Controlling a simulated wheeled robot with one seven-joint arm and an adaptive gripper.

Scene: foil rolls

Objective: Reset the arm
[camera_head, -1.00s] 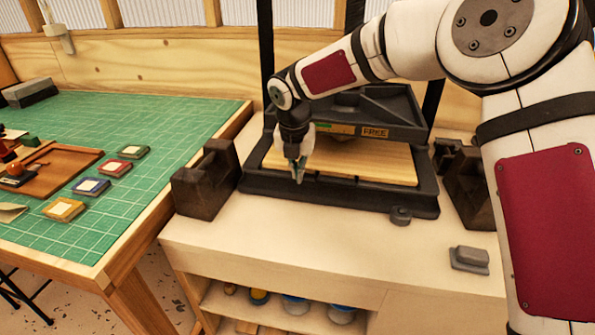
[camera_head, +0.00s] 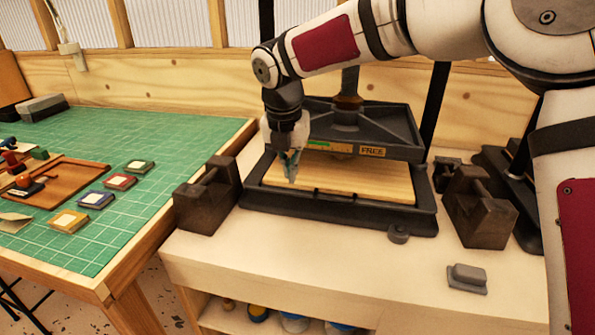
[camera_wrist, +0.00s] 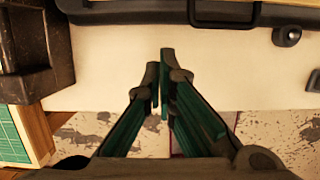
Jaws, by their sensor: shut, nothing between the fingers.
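My gripper (camera_head: 291,167) points down in front of the black press (camera_head: 340,212) and a little above its front edge in the head view. In the wrist view, my gripper (camera_wrist: 160,60) shows its two green-sided fingers close together, with nothing between them, over the pale bench top (camera_wrist: 190,90). My arm reaches in from the right of the head view.
A wooden board (camera_head: 350,179) lies in the press. Dark weights stand left (camera_head: 207,196) and right (camera_head: 478,207) of it. A grey block (camera_head: 467,278) sits at the bench's front right. The green-matted table (camera_head: 165,135) holds stamps and ink pads (camera_head: 97,199).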

